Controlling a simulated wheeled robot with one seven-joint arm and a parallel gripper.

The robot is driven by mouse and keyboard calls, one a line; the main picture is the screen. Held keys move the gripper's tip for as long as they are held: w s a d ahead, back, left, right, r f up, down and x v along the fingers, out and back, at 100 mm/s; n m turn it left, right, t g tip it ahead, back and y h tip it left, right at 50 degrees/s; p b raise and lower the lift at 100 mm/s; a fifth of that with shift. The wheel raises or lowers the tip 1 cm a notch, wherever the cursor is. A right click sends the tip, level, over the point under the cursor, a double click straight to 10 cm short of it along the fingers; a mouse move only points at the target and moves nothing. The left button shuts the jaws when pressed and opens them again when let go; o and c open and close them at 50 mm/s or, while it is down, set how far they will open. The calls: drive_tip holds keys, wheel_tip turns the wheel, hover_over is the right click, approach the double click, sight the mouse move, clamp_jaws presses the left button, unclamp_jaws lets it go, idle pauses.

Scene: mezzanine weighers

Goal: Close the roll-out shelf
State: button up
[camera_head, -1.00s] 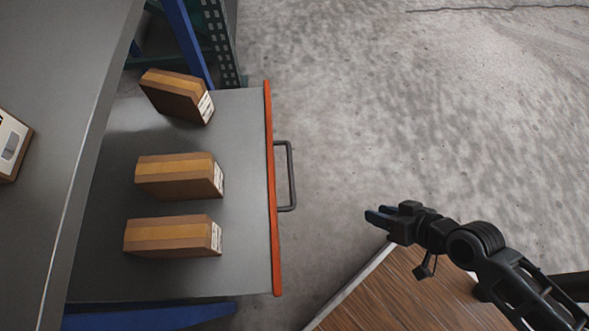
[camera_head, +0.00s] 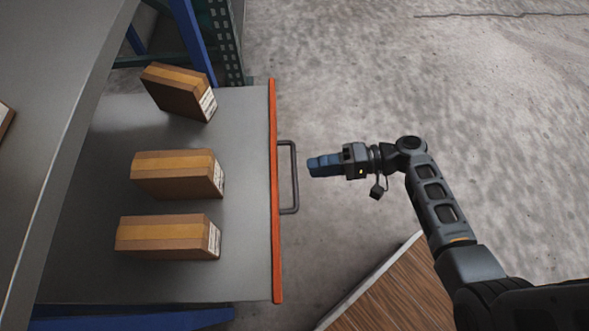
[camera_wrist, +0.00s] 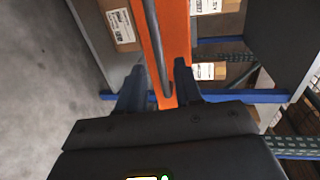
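The roll-out shelf (camera_head: 240,270) stands pulled out from under a grey upper surface, with an orange front edge (camera_head: 275,240) and a grey bar handle (camera_head: 295,178). Several brown boxes rest on it, among them a tilted far box (camera_head: 172,92), a middle box (camera_head: 170,175) and a near box (camera_head: 160,238). My gripper (camera_head: 311,166) is just right of the handle, pointing at it, with a small gap. In the wrist view, the fingers (camera_wrist: 158,78) are apart, with the handle bar (camera_wrist: 156,45) showing between and beyond them. Nothing is held.
The grey upper surface (camera_head: 50,90) overhangs the shelf at left. Blue rack posts (camera_head: 190,40) and a green perforated upright (camera_head: 222,45) stand at the back. A wooden-topped surface (camera_head: 385,295) is at lower right. The concrete floor (camera_head: 450,90) right of the handle is clear.

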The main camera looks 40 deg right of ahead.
sight(294, 170)
drive_tip(key=shift+b+x, duration=0.5)
drive_tip(key=shift+x, duration=2.7)
drive_tip(key=shift+f, duration=0.1)
drive_tip(key=shift+c, duration=0.5)
clamp_jaws()
